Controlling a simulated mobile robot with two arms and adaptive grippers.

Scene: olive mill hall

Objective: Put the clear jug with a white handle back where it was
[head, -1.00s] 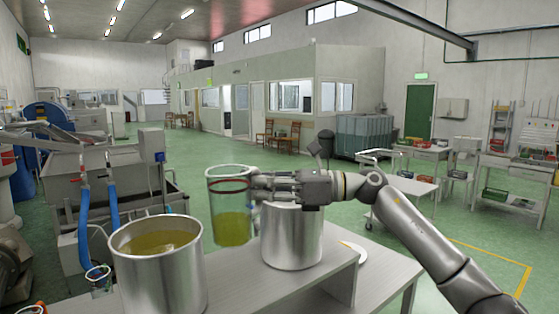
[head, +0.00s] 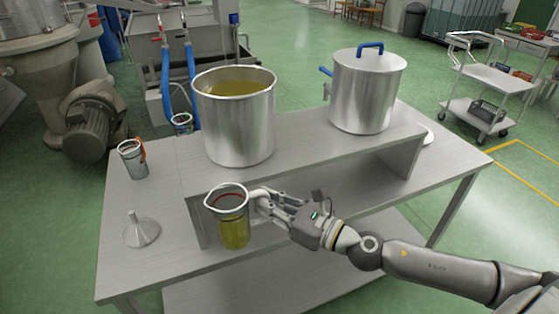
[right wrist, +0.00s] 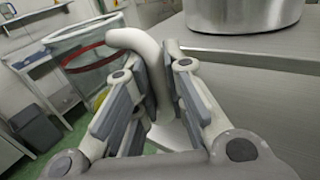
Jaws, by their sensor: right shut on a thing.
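The clear jug (head: 233,231) holds yellow-green liquid and has a red ring below its rim. It is roughly upright in front of the raised shelf, towards the table's front edge; I cannot tell whether its base touches anything. My right gripper (head: 264,204) is shut on its white handle from the right. In the right wrist view the handle (right wrist: 150,62) lies between the fingers of my right gripper (right wrist: 146,88), with the jug's rim and red ring (right wrist: 88,52) to the left. My left gripper is not in view.
The raised shelf (head: 292,146) carries an open steel pot (head: 237,132) of yellow liquid and a lidded pot (head: 362,100) with blue handles. Bare tabletop lies between.

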